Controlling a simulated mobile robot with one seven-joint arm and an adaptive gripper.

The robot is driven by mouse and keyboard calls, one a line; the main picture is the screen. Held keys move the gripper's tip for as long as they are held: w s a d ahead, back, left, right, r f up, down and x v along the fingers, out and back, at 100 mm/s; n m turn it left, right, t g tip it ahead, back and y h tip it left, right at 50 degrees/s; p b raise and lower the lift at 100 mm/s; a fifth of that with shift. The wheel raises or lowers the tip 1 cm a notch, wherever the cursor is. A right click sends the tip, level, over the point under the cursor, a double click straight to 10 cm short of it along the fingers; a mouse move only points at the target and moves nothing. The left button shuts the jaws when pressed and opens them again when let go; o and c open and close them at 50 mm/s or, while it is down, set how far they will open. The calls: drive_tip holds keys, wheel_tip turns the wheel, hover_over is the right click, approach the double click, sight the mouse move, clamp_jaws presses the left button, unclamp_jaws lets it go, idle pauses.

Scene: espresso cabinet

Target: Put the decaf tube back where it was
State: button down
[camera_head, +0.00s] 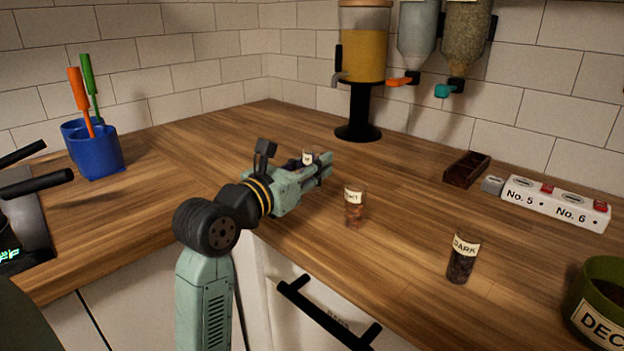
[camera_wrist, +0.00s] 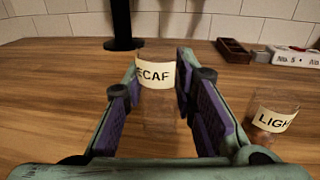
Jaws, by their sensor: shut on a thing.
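My gripper (camera_head: 318,170) is over the wooden counter and shut on the decaf tube. In the wrist view, the clear decaf tube (camera_wrist: 156,78) stands upright between the purple finger pads (camera_wrist: 165,105), its cream label reading "ECAF"; it looks empty. In the head view only the top of the decaf tube (camera_head: 308,157) shows behind the fingers. I cannot tell whether its base touches the counter. The light tube (camera_head: 354,210), with brown contents, stands right of my gripper, also in the wrist view (camera_wrist: 270,117). The dark tube (camera_head: 461,262) stands farther right, nearer the front edge.
A green bowl (camera_head: 577,305) labelled "DEC" is at the right edge. A brown tray (camera_head: 467,169) and a white block (camera_head: 556,203) marked No. 5 and No. 6 lie by the wall. Dispensers (camera_head: 362,55) are behind, blue cups (camera_head: 95,152) at left. The counter behind my gripper is clear.

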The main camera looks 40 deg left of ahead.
drive_tip(key=shift+f, duration=1.6)
drive_tip(key=shift+f, duration=0.15)
drive_tip(key=c, duration=1.3)
unclamp_jaws()
